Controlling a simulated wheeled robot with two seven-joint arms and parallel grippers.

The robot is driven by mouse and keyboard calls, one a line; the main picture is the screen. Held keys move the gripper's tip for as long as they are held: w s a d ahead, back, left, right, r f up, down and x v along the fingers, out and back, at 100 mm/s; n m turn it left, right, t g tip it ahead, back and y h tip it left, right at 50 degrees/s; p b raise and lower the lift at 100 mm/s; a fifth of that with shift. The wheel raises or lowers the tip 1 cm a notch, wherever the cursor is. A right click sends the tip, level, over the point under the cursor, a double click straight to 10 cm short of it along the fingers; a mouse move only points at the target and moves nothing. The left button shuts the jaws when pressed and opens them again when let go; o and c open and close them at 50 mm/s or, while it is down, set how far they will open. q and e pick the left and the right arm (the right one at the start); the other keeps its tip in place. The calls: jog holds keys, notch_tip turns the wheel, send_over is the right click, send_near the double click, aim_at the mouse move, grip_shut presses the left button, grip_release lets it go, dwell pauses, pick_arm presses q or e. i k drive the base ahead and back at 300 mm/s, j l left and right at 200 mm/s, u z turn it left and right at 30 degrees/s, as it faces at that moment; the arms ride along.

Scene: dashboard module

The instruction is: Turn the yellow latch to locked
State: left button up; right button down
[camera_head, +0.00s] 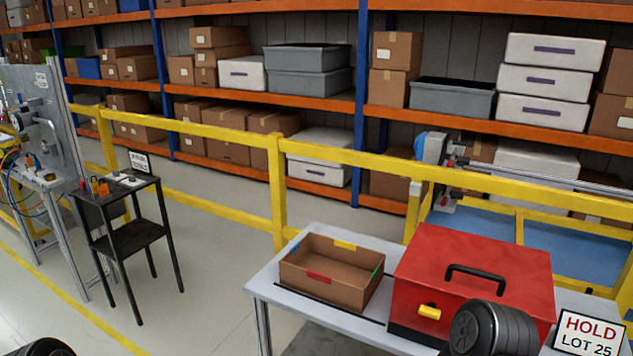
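The yellow latch (429,312) is on the front face of a red box (480,262), low and left of the middle. It looks like a short bar lying nearly level, tilted slightly; I cannot tell from it whether it is locked. The red box has a closed top with a black handle and a dark lower band, and it stands on a light grey table (268,281). A dark round part of my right arm covers the box's lower right front. Only a dark piece of my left arm shows at the bottom left. Neither gripper is in view.
An open brown tray (330,277) with coloured tabs stands left of the box. A sign (588,335) reading HOLD LOT 25 is at the right. A yellow rail (340,157) runs behind the table. A black stand (132,230) is at the left, with clear floor between.

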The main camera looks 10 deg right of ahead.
aim_at(430, 311)
jog(key=k+j+z, duration=0.1)
jog(key=z, duration=0.3)
jog(key=k+j+z, duration=0.1)
jog(key=z, duration=0.3)
jog(key=k+z, duration=0.25)
jog(key=z, duration=0.2)
